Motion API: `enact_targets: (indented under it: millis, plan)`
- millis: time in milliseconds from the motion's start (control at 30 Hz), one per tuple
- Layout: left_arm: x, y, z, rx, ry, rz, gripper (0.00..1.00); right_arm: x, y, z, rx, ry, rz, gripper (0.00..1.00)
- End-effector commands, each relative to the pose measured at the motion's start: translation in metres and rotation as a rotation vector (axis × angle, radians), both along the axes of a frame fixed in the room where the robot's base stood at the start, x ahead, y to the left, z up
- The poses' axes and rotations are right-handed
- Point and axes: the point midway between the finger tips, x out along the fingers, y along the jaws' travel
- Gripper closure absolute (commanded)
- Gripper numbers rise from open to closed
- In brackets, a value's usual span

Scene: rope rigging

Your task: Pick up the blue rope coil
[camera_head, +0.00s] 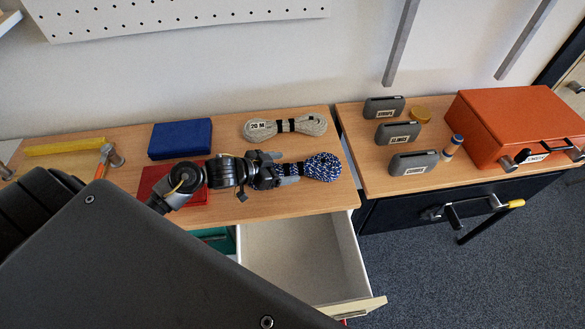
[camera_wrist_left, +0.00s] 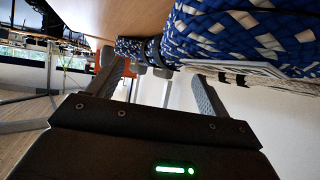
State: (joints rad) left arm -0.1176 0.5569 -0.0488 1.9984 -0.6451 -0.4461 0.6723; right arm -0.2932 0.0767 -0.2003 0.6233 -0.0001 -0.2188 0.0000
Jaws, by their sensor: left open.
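The blue and white rope coil (camera_head: 322,167) lies on the wooden bench top near its right end, above the open drawer. My left gripper (camera_head: 287,170) is at the coil's left end, with its fingers open. That end of the coil is partly hidden by the gripper in the head view. In the left wrist view the blue coil (camera_wrist_left: 240,32) fills the top right, close to the open fingers (camera_wrist_left: 160,85), with a dark band around its narrower part. I cannot tell whether any of it lies between the fingers. My right gripper is not in view.
A beige rope coil (camera_head: 285,126) labelled 20 M lies just behind the blue one. A blue box (camera_head: 180,138) and a red tray (camera_head: 160,178) are to the left. An open empty drawer (camera_head: 300,255) juts out below. An orange case (camera_head: 515,115) stands on the right bench.

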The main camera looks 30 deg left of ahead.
Motion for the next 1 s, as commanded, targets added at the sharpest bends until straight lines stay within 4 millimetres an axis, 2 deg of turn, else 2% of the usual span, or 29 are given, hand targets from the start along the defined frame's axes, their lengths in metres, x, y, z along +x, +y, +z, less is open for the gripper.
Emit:
enact_targets:
  millis: [33,200,467,1000]
  plan:
    - [0.006,-0.005,0.000,-0.005,0.001,0.002,0.21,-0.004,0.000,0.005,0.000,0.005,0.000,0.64]
    - [0.018,-0.011,-0.011,-0.001,0.000,0.000,0.21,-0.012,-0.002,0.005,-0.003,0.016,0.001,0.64]
    - [0.020,-0.012,-0.012,0.001,0.000,0.000,0.21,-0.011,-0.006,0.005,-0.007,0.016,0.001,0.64]
    - [0.019,-0.013,-0.013,0.000,0.002,0.000,0.92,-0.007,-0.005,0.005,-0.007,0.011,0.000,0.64]
